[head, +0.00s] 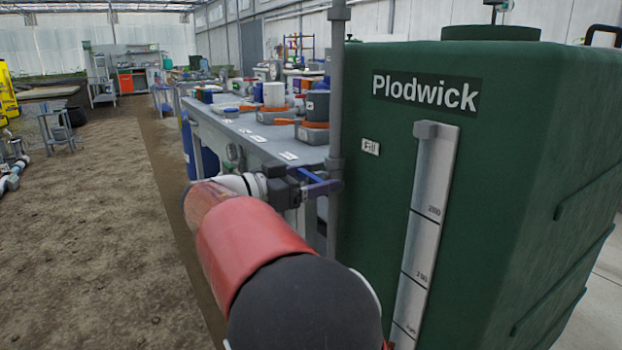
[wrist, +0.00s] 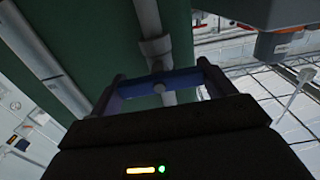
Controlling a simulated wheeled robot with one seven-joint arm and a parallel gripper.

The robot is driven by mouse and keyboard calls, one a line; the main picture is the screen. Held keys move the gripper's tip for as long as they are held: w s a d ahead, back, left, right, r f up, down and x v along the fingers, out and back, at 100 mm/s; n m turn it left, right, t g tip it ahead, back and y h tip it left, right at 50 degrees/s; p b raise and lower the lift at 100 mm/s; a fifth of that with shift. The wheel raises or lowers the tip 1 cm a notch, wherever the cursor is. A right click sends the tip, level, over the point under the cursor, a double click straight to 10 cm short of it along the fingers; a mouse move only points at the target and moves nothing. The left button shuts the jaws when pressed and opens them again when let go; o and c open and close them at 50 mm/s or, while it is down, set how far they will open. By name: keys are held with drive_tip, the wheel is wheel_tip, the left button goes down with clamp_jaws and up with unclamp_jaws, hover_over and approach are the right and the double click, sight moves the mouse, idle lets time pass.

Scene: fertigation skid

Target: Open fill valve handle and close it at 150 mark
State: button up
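The fill valve handle (head: 320,187) is a blue lever on the grey vertical pipe (head: 337,90), left of the green tank. In the wrist view the blue handle (wrist: 162,84) spans crosswise between my fingers, with the pipe (wrist: 150,20) behind it. My gripper (head: 298,184) is at the handle; in the wrist view its fingers (wrist: 160,72) are wide apart, one near each end of the blue bar. I cannot tell whether they touch it. The level gauge (head: 425,225) on the tank has a grey piece at its top; its lower part is cut off.
The green Plodwick tank (head: 480,150) fills the right side, with a "Fill" label (head: 370,147). A long workbench (head: 245,135) with pots and orange-rimmed items stands behind my gripper. Bare soil floor (head: 90,240) lies open at the left.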

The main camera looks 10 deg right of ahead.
drive_tip(key=c, duration=0.4)
drive_tip(key=shift+n, duration=0.4)
drive_tip(key=n, duration=0.5)
drive_tip(key=n+p, duration=0.3)
drive_tip(key=n, duration=0.3)
drive_tip(key=shift+w, duration=0.1)
idle(0.3)
drive_tip(key=o, duration=0.9)
drive_tip(key=shift+v, duration=4)
